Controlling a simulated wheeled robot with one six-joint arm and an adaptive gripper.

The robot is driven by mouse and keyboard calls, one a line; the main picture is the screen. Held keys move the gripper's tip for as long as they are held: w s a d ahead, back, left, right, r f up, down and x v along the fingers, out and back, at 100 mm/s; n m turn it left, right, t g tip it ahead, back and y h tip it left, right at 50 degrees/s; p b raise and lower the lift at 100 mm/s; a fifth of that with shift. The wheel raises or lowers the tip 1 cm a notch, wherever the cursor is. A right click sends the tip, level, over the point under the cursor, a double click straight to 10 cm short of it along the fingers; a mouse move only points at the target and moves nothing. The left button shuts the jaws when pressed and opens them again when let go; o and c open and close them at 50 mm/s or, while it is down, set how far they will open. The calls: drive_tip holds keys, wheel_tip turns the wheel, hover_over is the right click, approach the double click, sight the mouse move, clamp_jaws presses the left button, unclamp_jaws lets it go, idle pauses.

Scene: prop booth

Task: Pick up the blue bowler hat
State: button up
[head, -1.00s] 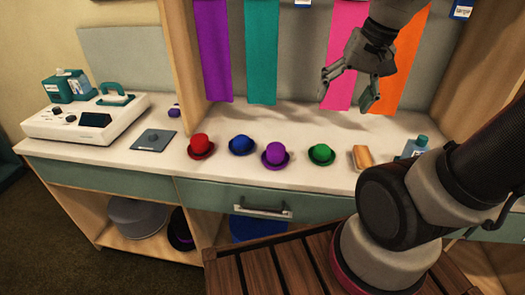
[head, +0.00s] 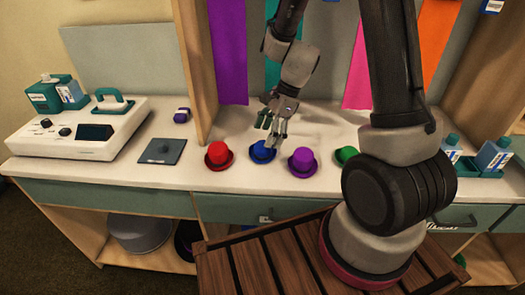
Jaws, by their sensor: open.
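The blue bowler hat (head: 262,153) sits on the white counter, between a red hat (head: 218,155) on its left and a purple hat (head: 302,160) on its right. My gripper (head: 272,138) is open, pointing down right at the blue hat. Its fingers overlap the upper part of the hat in the picture. I cannot tell whether they touch it. Nothing is held.
A green hat (head: 345,155) is partly hidden by my arm. A grey pad (head: 161,151) and a white machine (head: 80,130) stand to the left. Bottles (head: 492,155) stand at the right. Coloured cloths, including a purple one (head: 228,55), hang behind.

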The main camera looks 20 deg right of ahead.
sight(263, 150)
drive_tip(key=x, duration=0.5)
drive_tip(key=shift+w, duration=0.1)
drive_tip(key=shift+c, duration=0.3)
drive_tip(key=shift+d, duration=0.1)
drive_tip(key=c, duration=0.6)
